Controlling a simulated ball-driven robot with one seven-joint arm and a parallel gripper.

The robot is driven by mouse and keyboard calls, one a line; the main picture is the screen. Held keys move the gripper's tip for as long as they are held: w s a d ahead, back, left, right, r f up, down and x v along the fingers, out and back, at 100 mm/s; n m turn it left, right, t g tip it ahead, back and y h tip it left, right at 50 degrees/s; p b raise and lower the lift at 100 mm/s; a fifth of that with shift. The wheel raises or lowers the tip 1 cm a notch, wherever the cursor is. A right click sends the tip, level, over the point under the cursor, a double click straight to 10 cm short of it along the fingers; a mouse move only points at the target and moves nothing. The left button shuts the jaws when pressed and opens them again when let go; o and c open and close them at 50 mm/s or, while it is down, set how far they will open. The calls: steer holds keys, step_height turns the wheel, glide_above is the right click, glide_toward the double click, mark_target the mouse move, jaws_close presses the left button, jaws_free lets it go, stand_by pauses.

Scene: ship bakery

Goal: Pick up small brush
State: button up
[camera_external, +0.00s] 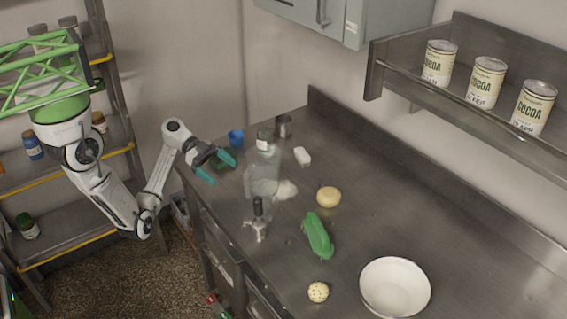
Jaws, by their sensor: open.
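My gripper (216,166) has teal fingers spread open, with nothing seen held in it. It is over the left edge of the steel counter, near its far end. A small dark green item (221,163) shows by the fingers, partly hidden by them; it may be the small brush, but I cannot tell. A small upright thing with a dark top and metallic lower part (258,221) stands nearer on the counter, right of and below my gripper in the picture. No thing clearly shows bristles.
A clear glass bottle (263,170) stands right of my gripper. A blue cup (236,138) and metal cup (283,126) stand behind. A green long object (318,236), yellow round (328,197), speckled ball (318,292) and white bowl (395,288) lie nearer. Shelving (60,205) is left.

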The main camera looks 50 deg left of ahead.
step_height(320, 180, up, 15)
steer(key=n+y+b, duration=0.7)
steer(key=n+y, duration=0.5)
glide_above(302, 152)
steer(key=s, duration=0.2)
steer(key=shift+g, duration=0.4)
steer(key=f, duration=1.6)
steer(key=shift+w, duration=0.2)
steer(key=shift+s+x, duration=0.1)
steer(key=shift+x, duration=1.35)
steer(key=shift+s+x, duration=0.15)
steer(key=shift+x, duration=1.3)
steer(key=shift+f, duration=0.1)
